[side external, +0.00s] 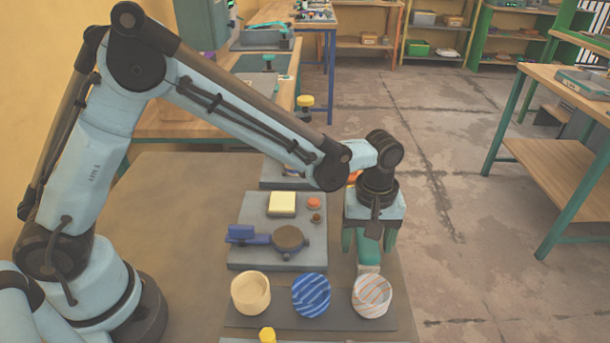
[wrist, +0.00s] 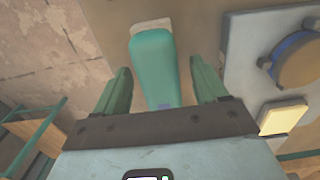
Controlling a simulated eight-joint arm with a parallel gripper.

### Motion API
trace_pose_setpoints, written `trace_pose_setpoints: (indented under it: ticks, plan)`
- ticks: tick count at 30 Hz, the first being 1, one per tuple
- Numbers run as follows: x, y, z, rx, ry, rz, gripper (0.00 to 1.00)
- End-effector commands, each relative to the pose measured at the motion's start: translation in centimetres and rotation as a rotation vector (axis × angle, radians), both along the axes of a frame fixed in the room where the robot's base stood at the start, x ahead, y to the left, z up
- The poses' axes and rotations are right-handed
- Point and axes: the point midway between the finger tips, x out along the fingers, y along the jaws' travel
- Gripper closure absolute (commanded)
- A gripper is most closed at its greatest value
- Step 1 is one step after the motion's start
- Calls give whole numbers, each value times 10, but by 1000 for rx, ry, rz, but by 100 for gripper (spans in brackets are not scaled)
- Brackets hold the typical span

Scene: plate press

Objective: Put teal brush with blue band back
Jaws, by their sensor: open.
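The teal brush (wrist: 160,65) lies between the two fingers of my gripper (wrist: 162,75) in the wrist view, with a pale tip at its far end and a hint of blue near the palm. The fingers are open, with gaps to the brush on both sides. In the side view, my gripper (side external: 368,250) points down, and the brush (side external: 368,246) shows between its green fingers, pale end lowest. That end is just behind the orange-striped cup (side external: 372,298); whether it touches anything below is unclear.
A dark tray (side external: 285,322) holds a cream cup (side external: 250,294), a blue striped cup (side external: 311,296) and the orange-striped cup. Left of my gripper is a grey press base (side external: 257,258) with a blue clamp, round plate and yellow block (side external: 282,203).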

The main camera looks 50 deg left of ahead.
Motion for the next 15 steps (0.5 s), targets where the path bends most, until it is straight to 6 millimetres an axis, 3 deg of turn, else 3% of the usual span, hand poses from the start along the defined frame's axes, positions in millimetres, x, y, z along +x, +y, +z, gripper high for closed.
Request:
trace_pose_setpoints:
  ticks: [5, 15]
  plan:
    - [0, 0, 16, 0, 0, 0, 28]
    - [0, 0, 80, 0, 0, 0, 28]
